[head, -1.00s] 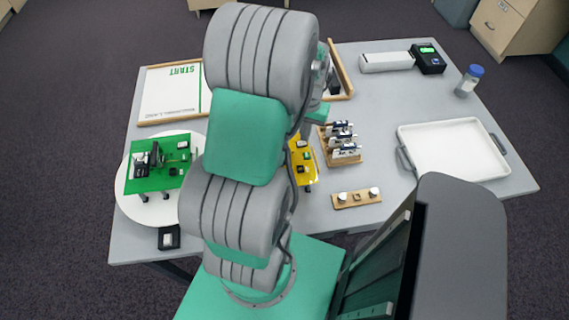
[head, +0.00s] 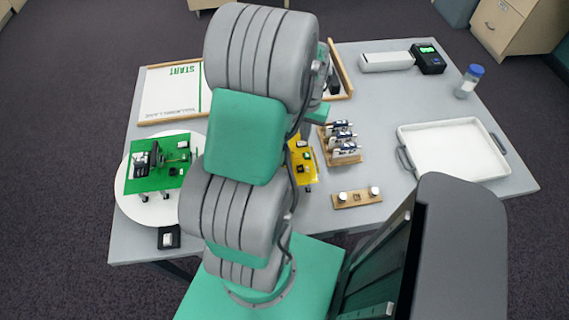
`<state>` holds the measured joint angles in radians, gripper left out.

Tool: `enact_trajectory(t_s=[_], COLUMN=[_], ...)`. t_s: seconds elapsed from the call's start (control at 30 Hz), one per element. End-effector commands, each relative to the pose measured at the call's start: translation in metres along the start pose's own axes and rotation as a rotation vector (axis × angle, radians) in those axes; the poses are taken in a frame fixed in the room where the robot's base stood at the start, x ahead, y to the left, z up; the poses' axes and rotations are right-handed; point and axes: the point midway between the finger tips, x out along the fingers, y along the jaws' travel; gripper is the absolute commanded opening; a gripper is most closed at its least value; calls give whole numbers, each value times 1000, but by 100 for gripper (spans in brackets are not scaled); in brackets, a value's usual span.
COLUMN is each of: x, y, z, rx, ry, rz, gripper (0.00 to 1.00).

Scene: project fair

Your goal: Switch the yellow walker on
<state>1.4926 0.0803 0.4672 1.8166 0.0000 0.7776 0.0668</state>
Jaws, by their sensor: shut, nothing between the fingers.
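The yellow walker (head: 302,161) stands on the table, right of my arm. My arm covers its left part. Small dark and white parts sit on its yellow plate, but its switch cannot be made out. A green part of my arm's far end shows just above the walker. My gripper's fingers are hidden behind the arm links.
A green walker (head: 160,166) stands on a round white board (head: 140,211) at left. A wooden rack of several small parts (head: 343,145) is close right of the yellow walker.

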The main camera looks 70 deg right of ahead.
Motion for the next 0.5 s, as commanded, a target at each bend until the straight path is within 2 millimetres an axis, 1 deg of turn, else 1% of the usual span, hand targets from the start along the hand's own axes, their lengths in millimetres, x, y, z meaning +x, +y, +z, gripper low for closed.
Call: enact_trajectory(t_s=[0.5], x=[9], y=[0], z=[0], rx=[0], ry=[0], rz=[0], gripper=[0])
